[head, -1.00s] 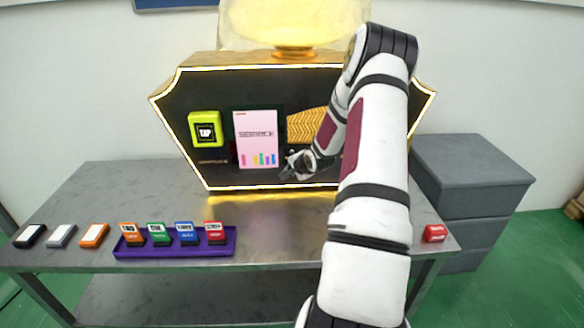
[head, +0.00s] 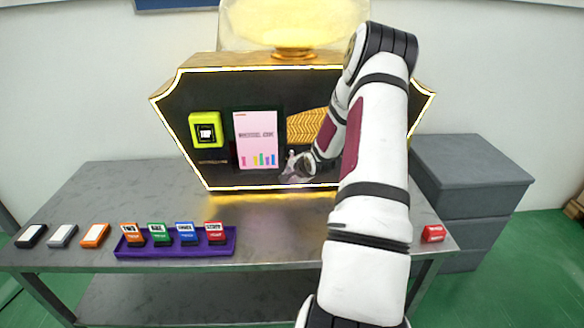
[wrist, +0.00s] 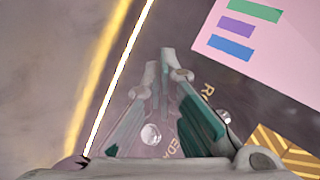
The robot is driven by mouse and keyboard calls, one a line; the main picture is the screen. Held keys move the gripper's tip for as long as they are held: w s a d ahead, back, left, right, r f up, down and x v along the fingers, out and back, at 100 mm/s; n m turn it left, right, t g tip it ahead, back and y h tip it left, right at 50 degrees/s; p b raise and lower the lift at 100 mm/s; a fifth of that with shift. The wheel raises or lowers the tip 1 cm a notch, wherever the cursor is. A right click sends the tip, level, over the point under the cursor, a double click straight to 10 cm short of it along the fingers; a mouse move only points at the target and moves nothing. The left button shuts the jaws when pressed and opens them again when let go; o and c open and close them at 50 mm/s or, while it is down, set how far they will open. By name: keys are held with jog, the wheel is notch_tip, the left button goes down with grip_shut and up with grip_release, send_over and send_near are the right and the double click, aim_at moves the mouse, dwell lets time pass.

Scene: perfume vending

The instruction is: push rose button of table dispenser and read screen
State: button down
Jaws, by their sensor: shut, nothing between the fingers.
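The table dispenser (head: 200,90) has a dark front panel edged with a lit gold trim. Its pink screen (head: 257,125) shows a line of dark text, too blurred to read surely, above several coloured bars; a corner of the screen shows in the wrist view (wrist: 255,45). My gripper (head: 286,178) is shut and empty, low on the panel, just right of and below the screen. In the wrist view its fingertips (wrist: 166,62) are close to the panel; contact is unclear. Two round silver buttons (wrist: 151,134) (wrist: 223,116) show beside the fingers. Labels are partly hidden; one starts with "R". I cannot tell which button is rose.
A purple tray (head: 175,248) with several coloured cards stands at the table's front. Loose black, grey and orange blocks (head: 95,235) lie to its left. A red block (head: 433,233) sits at the right. Grey drawers (head: 475,190) stand beside the table.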

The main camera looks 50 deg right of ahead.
jog(key=shift+s+a, duration=0.1)
jog(key=shift+s+a+p, duration=0.65)
jog(key=shift+s+a, duration=0.95)
jog(key=shift+a, duration=0.25)
jog(key=s+a+r+n+g+p, duration=0.1)
jog(key=a+r+n+g+p, duration=0.3)
jog(key=a+r, duration=0.85)
jog(key=s+a+r+n+t+p, duration=0.1)
jog(key=a+r+n, duration=0.75)
jog(key=r, duration=0.65)
jog(key=s+a+r+n+y+p, duration=0.1)
jog(key=s+a+r+n, duration=0.1)
jog(key=s+a+r, duration=0.2)
jog(key=s+a+r+n+g+y+p, duration=0.1)
jog(key=s+a+r+n+y+p, duration=0.1)
jog(key=s+a, duration=0.9)
jog(key=s+a+r+n+y+p, duration=0.1)
jog(key=s+a+r+n+p, duration=0.1)
jog(key=s+a+r+n, duration=0.2)
jog(key=s+a+r, duration=0.3)
jog(key=s, duration=0.3)
jog(key=shift+s+a+g, duration=0.2)
jog(key=shift+a+g, duration=0.1)
jog(key=shift+a, duration=0.1)
